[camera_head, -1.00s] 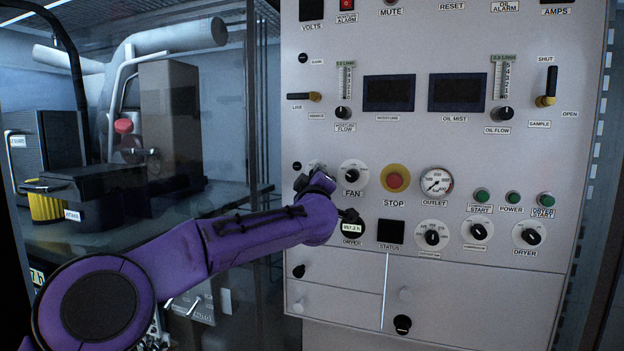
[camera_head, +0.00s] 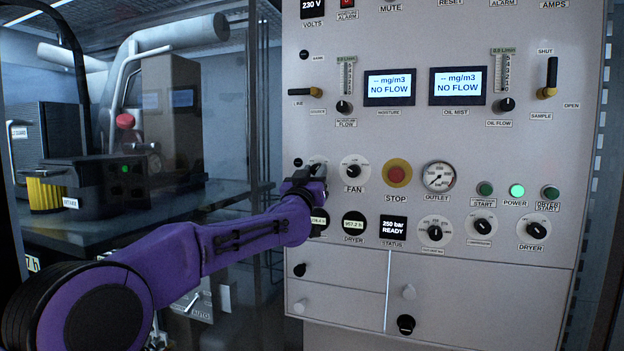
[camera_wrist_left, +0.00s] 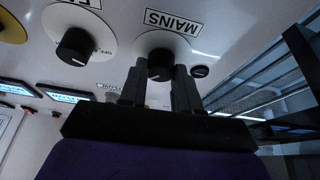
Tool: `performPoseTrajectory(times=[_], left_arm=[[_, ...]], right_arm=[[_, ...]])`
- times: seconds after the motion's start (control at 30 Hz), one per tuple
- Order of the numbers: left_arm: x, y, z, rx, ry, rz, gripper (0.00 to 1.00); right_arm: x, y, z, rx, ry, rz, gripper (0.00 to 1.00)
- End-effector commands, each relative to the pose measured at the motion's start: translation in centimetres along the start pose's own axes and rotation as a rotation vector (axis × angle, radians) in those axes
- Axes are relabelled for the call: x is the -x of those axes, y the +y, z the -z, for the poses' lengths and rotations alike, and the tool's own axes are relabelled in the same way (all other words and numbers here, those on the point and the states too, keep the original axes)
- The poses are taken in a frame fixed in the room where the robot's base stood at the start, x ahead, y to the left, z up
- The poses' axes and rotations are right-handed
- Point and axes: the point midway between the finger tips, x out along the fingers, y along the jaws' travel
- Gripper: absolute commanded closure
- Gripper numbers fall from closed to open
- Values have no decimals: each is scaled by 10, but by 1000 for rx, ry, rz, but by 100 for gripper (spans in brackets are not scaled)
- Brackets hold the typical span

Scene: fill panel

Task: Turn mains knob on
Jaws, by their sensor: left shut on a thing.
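The mains knob is a black knob on a white round plate with a MAINS label (camera_wrist_left: 172,20). In the left wrist view the knob (camera_wrist_left: 160,62) sits between the two dark fingers of my left gripper (camera_wrist_left: 158,88), which is shut on it. In the head view my left gripper (camera_head: 303,182) reaches the panel (camera_head: 450,130) just left of the FAN knob (camera_head: 354,170). It hides most of the mains knob there, and only the upper part of its white plate (camera_head: 318,160) shows. My right gripper is not in view.
The STOP button (camera_head: 397,174) is right of FAN. The displays (camera_head: 389,87) read NO FLOW and the status screen (camera_head: 393,230) reads 250 bar READY. The POWER lamp (camera_head: 517,191) glows green. A glass case with machinery (camera_head: 172,110) stands at left.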

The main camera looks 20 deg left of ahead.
Motion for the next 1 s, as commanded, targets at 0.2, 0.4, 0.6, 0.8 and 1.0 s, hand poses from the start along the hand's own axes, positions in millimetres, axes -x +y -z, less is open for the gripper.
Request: performPoseTrajectory(times=[0.2, 0.4, 0.6, 0.8, 1.0], left_arm=[[0, -2, -2, -61, -1, -24, 98], [0, -2, -2, -80, -3, -32, 98], [0, -2, -2, -82, -3, -33, 98], [0, -2, -2, -82, -4, -33, 52], [0, -1, -1, -81, -2, -33, 42]], right_arm=[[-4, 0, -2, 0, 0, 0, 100], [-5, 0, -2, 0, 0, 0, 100], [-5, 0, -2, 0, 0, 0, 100], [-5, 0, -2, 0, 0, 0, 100], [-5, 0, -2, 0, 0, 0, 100]])
